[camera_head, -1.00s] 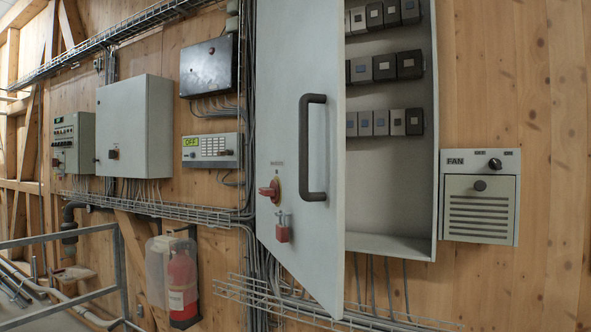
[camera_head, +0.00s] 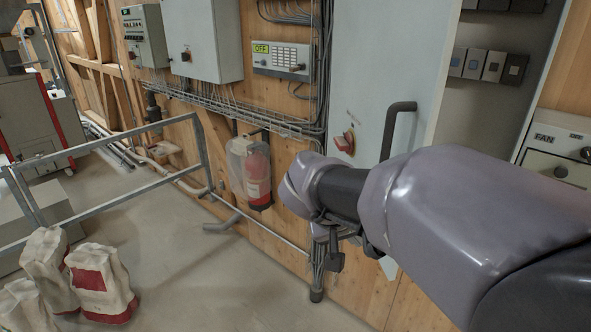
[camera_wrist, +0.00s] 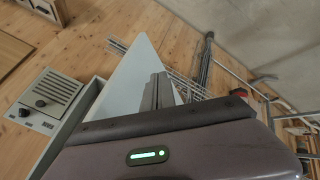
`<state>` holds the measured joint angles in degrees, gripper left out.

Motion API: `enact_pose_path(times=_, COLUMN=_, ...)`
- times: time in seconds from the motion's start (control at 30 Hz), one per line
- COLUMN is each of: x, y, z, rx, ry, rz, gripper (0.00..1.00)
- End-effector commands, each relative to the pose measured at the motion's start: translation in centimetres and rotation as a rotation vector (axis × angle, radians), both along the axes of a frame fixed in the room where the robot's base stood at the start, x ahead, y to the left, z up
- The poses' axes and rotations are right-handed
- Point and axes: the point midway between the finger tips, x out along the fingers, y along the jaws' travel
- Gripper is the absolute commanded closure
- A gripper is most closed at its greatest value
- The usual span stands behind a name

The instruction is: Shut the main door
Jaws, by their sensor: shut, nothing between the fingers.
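The main door (camera_head: 380,60) is a pale grey cabinet door, standing open from its box. It has a dark bar handle (camera_head: 399,128) and a red switch (camera_head: 345,141). My arm crosses in front of its lower part and hides much of it in the head view. In the wrist view, the door (camera_wrist: 138,76) shows as a pale pointed panel beyond my gripper (camera_wrist: 159,82). The fingers are together and empty, overlapping the door in the picture. I cannot tell whether they touch it.
The open box (camera_head: 490,35) holds several switch modules. A fan panel (camera_head: 555,165) is on the right; it also shows in the wrist view (camera_wrist: 48,100). A fire extinguisher (camera_head: 257,175), a metal railing (camera_head: 105,150) and sacks (camera_head: 100,285) are on the left. Floor between is clear.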

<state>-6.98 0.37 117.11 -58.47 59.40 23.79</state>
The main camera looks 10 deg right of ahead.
Motion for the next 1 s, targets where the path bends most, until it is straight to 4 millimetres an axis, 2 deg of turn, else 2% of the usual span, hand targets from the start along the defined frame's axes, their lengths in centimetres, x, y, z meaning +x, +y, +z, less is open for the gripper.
enact_pose_path(times=0.03, x=0.3, y=-0.6, z=-1.1, rx=0.0, ry=0.004, rz=-0.002, gripper=1.0)
enact_pose_path(times=0.23, x=1.8, y=-2.7, z=-4.5, rx=-0.001, ry=0.004, rz=-0.001, gripper=1.0)
enact_pose_path(times=0.4, x=1.8, y=-5.4, z=-4.2, rx=0.002, ry=0.0, rz=-0.003, gripper=1.0)
enact_pose_path(times=0.5, x=1.8, y=-6.2, z=-4.2, rx=0.002, ry=0.0, rz=-0.002, gripper=1.0)
enact_pose_path(times=1.0, x=1.9, y=-6.8, z=-4.2, rx=0.001, ry=0.0, rz=0.005, gripper=1.0)
